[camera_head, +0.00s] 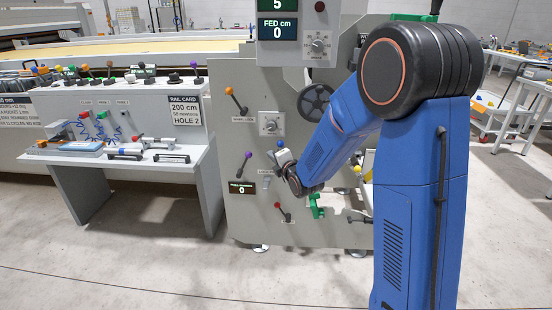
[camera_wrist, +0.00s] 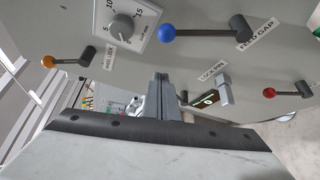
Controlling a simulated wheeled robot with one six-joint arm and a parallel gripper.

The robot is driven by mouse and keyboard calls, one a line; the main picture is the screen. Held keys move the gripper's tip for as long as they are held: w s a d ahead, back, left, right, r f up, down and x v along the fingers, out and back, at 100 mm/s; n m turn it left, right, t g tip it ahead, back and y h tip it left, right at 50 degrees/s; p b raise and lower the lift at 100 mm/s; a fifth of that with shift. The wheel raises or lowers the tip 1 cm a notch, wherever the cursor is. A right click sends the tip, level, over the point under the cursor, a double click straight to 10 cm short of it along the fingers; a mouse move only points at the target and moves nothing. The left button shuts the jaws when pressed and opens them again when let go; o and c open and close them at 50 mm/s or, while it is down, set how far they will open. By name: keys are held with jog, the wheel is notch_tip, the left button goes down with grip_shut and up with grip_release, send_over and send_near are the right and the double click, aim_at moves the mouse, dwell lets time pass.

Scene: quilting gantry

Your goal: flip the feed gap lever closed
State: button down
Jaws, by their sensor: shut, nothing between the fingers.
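The feed gap lever (camera_wrist: 205,31) has a blue knob and a dark pivot, with a partly covered FEED GAP label beside it. In the wrist view its arm lies nearly level, knob to the left of the pivot. In the head view only its blue knob (camera_head: 280,143) shows, just above my gripper (camera_head: 284,158); the rest is hidden behind my gripper and arm. In the wrist view my gripper (camera_wrist: 161,88) is shut and empty, its fingers below the blue knob in the picture. I see a gap there; touching cannot be confirmed from the head view.
A grey LOCK PIN handle (camera_wrist: 224,91) and a red-knobbed lever (camera_wrist: 283,93) are right of my fingers. An orange-knobbed lever (camera_wrist: 66,59) and a dial (camera_wrist: 122,27) are left. A purple-knobbed lever (camera_head: 245,162) is left of my gripper. A console bench (camera_head: 120,100) stands further left.

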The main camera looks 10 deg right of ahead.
jog(key=shift+w+d+r, duration=0.1)
jog(key=shift+w+d, duration=0.35)
jog(key=shift+w, duration=0.45)
jog(key=shift+w+d, duration=0.45)
jog(key=shift+w, duration=0.4)
jog(key=shift+w+d+r, duration=0.1)
jog(key=shift+w+d, duration=0.35)
jog(key=shift+w, duration=0.45)
jog(key=shift+d, duration=0.1)
